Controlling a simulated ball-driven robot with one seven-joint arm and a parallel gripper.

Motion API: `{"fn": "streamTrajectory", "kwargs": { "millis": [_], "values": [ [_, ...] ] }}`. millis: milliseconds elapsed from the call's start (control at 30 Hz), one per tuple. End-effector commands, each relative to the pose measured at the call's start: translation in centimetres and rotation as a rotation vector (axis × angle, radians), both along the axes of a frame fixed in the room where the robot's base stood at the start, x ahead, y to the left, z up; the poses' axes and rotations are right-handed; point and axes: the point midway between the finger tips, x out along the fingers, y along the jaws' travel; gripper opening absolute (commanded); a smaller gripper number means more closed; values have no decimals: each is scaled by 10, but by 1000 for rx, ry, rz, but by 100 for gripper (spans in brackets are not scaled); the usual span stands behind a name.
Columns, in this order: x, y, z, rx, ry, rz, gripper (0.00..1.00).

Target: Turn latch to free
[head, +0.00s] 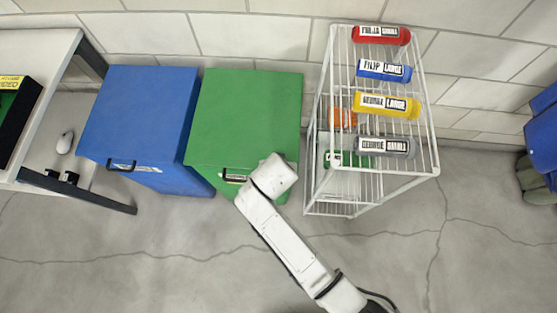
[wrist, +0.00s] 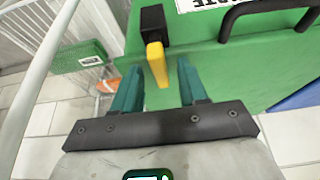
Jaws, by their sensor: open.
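The latch shows in the wrist view as a yellow lever (wrist: 157,64) hanging from a black mount (wrist: 154,24) on the green cabinet (wrist: 210,65). The lever points roughly down in the picture. My gripper (wrist: 159,75) is open, with one teal finger on each side of the lever's lower end. I cannot tell whether either finger touches it. In the head view the green cabinet (head: 245,115) stands between the blue cabinet and the rack. My white arm reaches its front there and hides the latch and my gripper's fingers.
A black handle (wrist: 270,15) sticks out to the right of the latch. The white wire rack (head: 322,190) with several labelled bottles stands close on the right in the head view. The blue cabinet (head: 140,115) is on the left. The floor in front is clear.

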Motion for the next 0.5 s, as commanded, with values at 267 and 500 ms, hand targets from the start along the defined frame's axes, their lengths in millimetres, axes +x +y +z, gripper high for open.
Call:
{"fn": "streamTrajectory", "kwargs": {
  "millis": [267, 500],
  "values": [
    [0, 0, 0, 0, 0, 0, 27],
    [0, 0, 0, 0, 0, 0, 4]
  ]
}}
